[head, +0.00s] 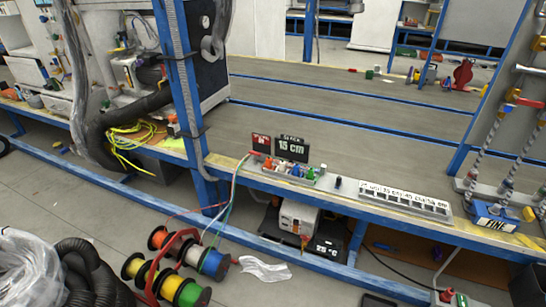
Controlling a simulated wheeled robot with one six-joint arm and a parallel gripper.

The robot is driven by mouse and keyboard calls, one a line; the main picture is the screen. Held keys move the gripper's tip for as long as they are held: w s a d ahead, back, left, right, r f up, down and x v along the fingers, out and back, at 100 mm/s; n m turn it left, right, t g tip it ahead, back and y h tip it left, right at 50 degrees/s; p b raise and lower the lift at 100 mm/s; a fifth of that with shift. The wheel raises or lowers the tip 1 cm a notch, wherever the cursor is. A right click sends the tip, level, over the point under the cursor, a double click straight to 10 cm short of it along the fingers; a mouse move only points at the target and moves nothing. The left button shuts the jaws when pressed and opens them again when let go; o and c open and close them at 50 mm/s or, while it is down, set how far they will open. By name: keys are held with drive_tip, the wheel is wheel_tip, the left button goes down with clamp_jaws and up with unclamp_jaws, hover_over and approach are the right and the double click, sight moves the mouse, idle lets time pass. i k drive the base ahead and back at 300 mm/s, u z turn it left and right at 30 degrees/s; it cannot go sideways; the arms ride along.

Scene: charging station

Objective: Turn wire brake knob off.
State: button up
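A red spool rack (150,292) stands on the floor at the lower left and carries several wire spools, among them a blue one (213,264) and a yellow one (171,286). Thin red and green wires run from the spools up to a strip of coloured knobs or connectors (293,169) at the front of the bench. A small black knob-like part (338,182) stands just right of this strip. I cannot tell which of these is the wire brake knob, or how it is set. My gripper is not in view.
The long bench (330,100) has a blue frame. A black "15 cm" display (291,148), a numbered tray (405,200) and a blue box marked "FINE" (493,218) stand on it. Clear plastic (264,269) lies on the floor. Black hose (88,270) lies at lower left.

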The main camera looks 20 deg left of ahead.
sight(255, 154)
drive_tip(key=u, duration=0.5)
drive_tip(key=i, duration=0.65)
drive_tip(key=u, duration=0.75)
drive_tip(key=i, duration=0.85)
drive_tip(key=z, duration=0.05)
